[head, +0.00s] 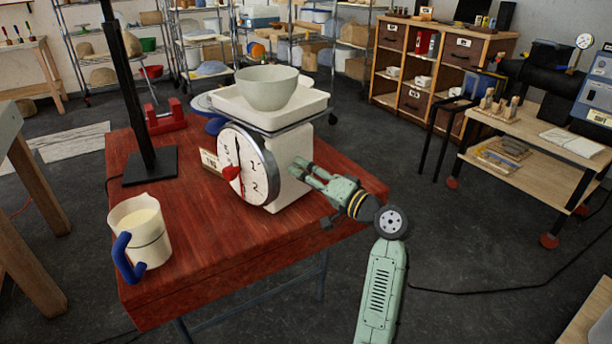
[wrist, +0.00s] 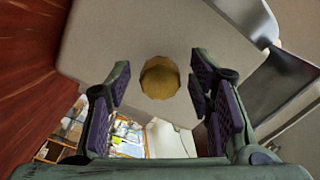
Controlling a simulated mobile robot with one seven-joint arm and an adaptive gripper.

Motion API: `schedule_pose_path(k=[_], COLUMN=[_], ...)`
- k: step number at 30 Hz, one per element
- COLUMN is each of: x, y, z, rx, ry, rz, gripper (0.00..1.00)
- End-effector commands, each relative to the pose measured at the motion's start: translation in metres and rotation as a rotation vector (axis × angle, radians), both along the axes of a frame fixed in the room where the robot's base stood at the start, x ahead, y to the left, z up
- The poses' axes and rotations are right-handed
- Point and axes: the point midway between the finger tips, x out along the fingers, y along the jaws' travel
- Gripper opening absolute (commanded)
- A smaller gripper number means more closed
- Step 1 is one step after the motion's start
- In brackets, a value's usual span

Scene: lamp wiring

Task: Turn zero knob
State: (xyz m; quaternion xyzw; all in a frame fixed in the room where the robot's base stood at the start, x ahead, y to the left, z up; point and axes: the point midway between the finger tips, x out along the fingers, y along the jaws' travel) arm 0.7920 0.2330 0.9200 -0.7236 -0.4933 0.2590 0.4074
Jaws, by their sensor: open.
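A cream kitchen scale (head: 294,155) with a round dial and a red pointer stands on the red wooden table (head: 180,245). In the wrist view, a brass-coloured faceted knob (wrist: 160,78) is on the pale side wall of the scale (wrist: 135,30). My gripper (head: 303,172) is at the right side of the scale, its fingers pointing at that wall. It is open, and in the wrist view the knob appears between the two fingers, apart from both. I cannot tell how far the fingertips reach past it. The knob does not show in the head view.
A grey bowl (head: 268,87) sits in the white tray (head: 297,115) on top of the scale. A jug (head: 148,232) with a blue handle stands at the table's front left. A black post (head: 136,110) rises behind it. The table's front middle is clear.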

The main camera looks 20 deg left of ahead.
Motion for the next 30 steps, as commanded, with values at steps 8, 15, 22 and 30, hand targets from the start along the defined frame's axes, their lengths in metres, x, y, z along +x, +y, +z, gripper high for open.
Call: schedule_pose_path(k=[8,15,22,30], x=[-0.002,-0.019,-0.036,-0.045], y=[-0.007,-0.049,-0.091,-0.111], z=[0.0,-0.002,-0.003,-0.003], rx=[0.001,0.0,0.0,-0.001], ry=[0.0,0.0,0.0,0.0], rz=[-0.002,-0.006,-0.004,-0.001], gripper=[0.48,0.48,0.48,0.48])
